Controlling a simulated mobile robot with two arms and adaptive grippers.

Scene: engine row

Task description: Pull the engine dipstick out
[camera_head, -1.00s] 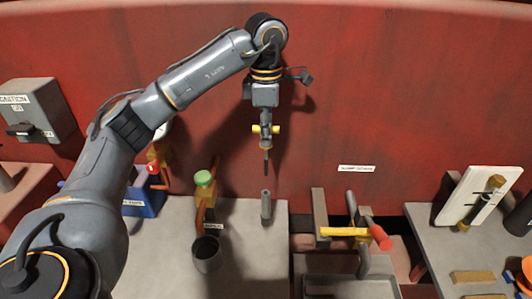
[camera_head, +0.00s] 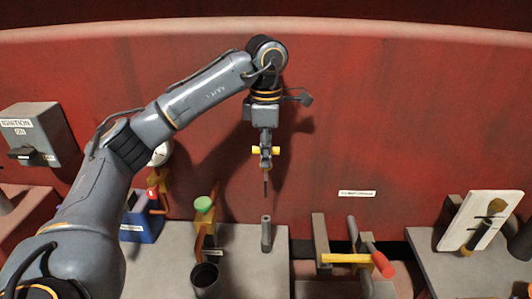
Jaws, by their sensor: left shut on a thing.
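My left gripper (camera_head: 266,148) hangs point-down at the centre of the head view. It is shut on the dipstick (camera_head: 266,183), which has a yellow cross handle and a thin dark rod pointing down. Below the rod stands a short grey upright tube (camera_head: 266,235) on the grey bench. A gap of red wall shows between the rod's lower tip and the tube's top, so the two look apart. My right gripper is not in view.
Left of the tube are a green-capped part (camera_head: 204,205) and a dark cup (camera_head: 205,279). A yellow bar with a red grip (camera_head: 383,264) is to the right. A white board (camera_head: 480,225) leans farther right. A grey ignition box (camera_head: 40,135) is at the left.

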